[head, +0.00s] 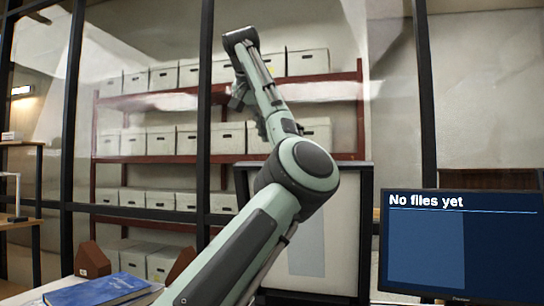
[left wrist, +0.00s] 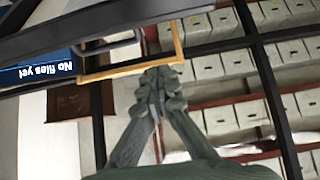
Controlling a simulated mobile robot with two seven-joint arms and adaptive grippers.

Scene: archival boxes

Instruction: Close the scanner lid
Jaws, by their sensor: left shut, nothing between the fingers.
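The scanner lid (head: 345,225) stands upright in the head view, a dark-edged panel with a pale inner face. My left arm hides part of its left side. My left gripper (head: 237,98) is up above the lid's top left in the picture, in front of the shelves. In the left wrist view my left gripper (left wrist: 160,78) is shut and empty, its fingertips together near a yellow-brown rectangular frame (left wrist: 118,71). I cannot tell whether they touch it. The scanner's base is hidden. My right gripper is not in view.
A monitor (head: 462,245) reading "No files yet" stands right of the lid. A blue book (head: 95,291) lies on the table at lower left, near a brown wedge-shaped object (head: 91,260). Behind dark posts, red shelves hold several white archival boxes (head: 307,62).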

